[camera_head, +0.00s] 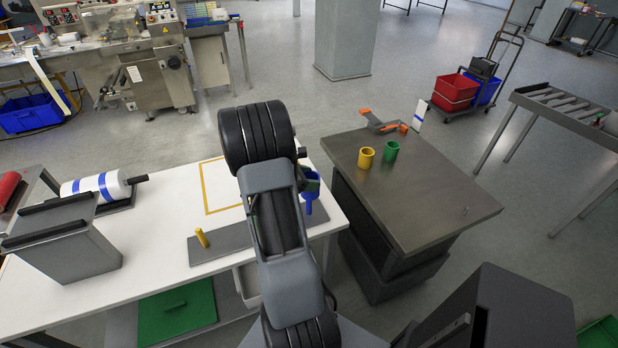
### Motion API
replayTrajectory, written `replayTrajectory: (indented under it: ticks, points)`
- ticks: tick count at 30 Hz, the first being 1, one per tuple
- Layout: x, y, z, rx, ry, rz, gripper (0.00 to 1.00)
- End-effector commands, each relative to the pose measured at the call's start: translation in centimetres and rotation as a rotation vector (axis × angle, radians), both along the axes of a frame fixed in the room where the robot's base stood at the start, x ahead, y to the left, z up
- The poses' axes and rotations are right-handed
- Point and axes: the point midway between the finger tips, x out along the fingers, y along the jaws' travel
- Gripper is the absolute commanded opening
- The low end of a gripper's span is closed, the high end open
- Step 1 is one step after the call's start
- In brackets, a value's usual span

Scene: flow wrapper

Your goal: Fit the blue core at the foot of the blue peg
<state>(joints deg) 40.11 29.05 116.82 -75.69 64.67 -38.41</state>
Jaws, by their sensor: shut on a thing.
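My gripper (313,177) is at the right of my arm, partly hidden by it, and is shut on the blue core (312,189). The blue peg (308,208) shows just below the core, rising from the right part of a grey base plate (226,247) on the white table. The core appears at or above the peg's upper part; I cannot tell whether it is around the peg. The peg's foot is partly hidden by my arm. A bare yellow peg (202,238) stands at the plate's left.
A yellow core (366,158) and a green core (390,151) stand on the dark table (430,190) at right, near an orange-handled tool (384,124). A grey box-shaped machine (65,245) and a white roll (95,186) stand at left. The yellow-outlined area (222,187) is clear.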

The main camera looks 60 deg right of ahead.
Motion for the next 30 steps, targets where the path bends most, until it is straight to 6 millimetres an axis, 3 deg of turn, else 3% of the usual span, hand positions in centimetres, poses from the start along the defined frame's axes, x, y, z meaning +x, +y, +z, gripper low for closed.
replayTrajectory:
  ticks: [21, 30]
  points:
    - [0.0, 0.0, -4.8, 0.0, 0.0, 0.0, 0.35]
    - [0.0, 0.0, -6.0, -0.001, -0.001, 0.0, 0.35]
